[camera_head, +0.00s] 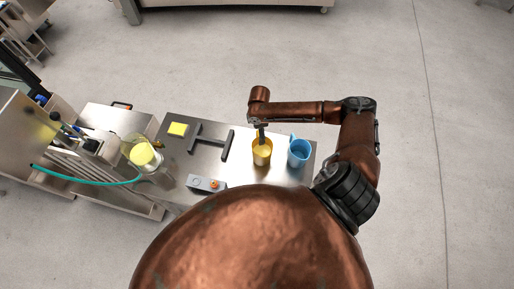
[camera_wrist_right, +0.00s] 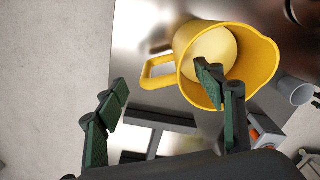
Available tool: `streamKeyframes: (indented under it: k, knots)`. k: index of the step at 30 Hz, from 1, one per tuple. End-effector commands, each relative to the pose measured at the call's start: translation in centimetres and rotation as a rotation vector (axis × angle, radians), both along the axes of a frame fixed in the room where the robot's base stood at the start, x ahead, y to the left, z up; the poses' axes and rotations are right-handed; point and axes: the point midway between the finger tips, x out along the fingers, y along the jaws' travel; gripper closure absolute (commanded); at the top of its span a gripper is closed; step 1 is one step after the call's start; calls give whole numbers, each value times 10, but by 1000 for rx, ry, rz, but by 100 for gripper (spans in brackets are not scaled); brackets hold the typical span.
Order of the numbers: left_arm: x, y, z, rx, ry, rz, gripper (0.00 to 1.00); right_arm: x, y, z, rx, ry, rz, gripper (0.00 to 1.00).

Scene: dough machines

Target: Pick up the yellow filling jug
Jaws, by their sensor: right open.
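The yellow filling jug (camera_head: 262,156) stands upright on the steel table, with pale yellow filling inside. In the right wrist view the jug (camera_wrist_right: 263,62) is seen from above, its handle (camera_wrist_right: 146,76) pointing left. My right gripper (camera_head: 262,136) is over the jug in the head view. In the wrist view the right gripper (camera_wrist_right: 163,80) is open, with the handle between its fingertips in the picture. One finger overlaps the jug's mouth; I cannot tell whether it is inside or above. Nothing is held. My left gripper is not in view.
A blue jug (camera_head: 299,153) stands close to the right of the yellow jug. A machine with a teal hose (camera_head: 88,180) stands further left.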

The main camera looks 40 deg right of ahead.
Motion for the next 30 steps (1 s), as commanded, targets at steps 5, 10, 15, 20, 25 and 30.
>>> streamKeyframes:
  k: [5,10,15,20,25,30]
  knots:
    - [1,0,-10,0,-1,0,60,-1,0,-15,0,3,0,37]
    - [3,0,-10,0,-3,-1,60,0,1,-31,0,3,1,37]
    - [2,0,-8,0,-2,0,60,-4,4,-49,1,5,3,37]
    - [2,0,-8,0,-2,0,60,-7,5,-73,1,3,3,37]
    - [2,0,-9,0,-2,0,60,-7,5,-87,-1,1,4,37]
    - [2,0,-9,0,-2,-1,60,-7,5,-88,0,0,5,37]
